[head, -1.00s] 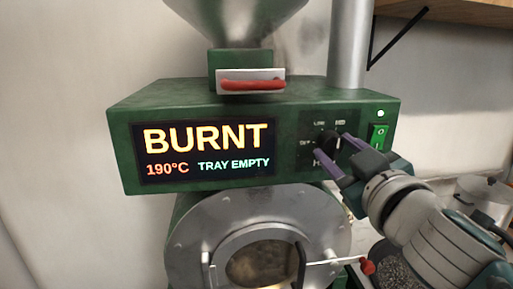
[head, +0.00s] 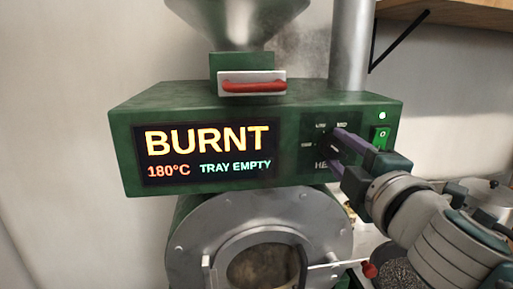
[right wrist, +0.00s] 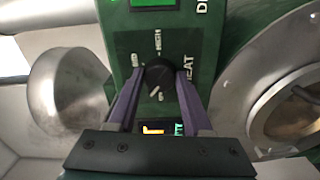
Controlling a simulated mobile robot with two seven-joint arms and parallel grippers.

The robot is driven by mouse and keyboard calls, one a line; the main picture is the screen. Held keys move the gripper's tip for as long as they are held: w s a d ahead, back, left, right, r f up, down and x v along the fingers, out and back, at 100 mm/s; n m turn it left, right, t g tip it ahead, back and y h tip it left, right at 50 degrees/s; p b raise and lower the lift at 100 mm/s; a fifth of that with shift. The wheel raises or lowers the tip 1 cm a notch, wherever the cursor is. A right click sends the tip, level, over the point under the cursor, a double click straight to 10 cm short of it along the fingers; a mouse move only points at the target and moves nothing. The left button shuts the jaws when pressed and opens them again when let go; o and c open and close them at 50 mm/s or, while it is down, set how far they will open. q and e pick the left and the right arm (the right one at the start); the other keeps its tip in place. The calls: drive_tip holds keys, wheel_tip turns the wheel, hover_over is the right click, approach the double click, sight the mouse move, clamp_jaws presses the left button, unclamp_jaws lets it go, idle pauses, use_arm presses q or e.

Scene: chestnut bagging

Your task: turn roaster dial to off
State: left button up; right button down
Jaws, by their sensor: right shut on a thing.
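The roaster's black heat dial (head: 325,148) sits on the right of its green front panel. My right gripper (head: 332,149) is shut on it, one purple finger above and one below in the head view. In the right wrist view the dial (right wrist: 160,76) lies between the two fingertips (right wrist: 160,88). A white line on the dial slants toward the lower left, close to the bottom label there. I cannot tell whether it lines up exactly with off. The fingers hide part of the dial's markings. My left gripper is not in view.
The display (head: 207,153) reads BURNT, 180°C, TRAY EMPTY. A green power switch (head: 379,138) is right of the dial, close to my gripper. The round drum front (head: 190,245) is below. A red-handled drawer (head: 252,83) is above.

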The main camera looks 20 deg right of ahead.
drive_tip(key=n, duration=0.3)
drive_tip(key=shift+r+n, duration=0.1)
drive_tip(key=shift+n, duration=2.1)
drive_tip(key=shift+p, duration=0.3)
drive_tip(key=shift+c, duration=1.6)
unclamp_jaws()
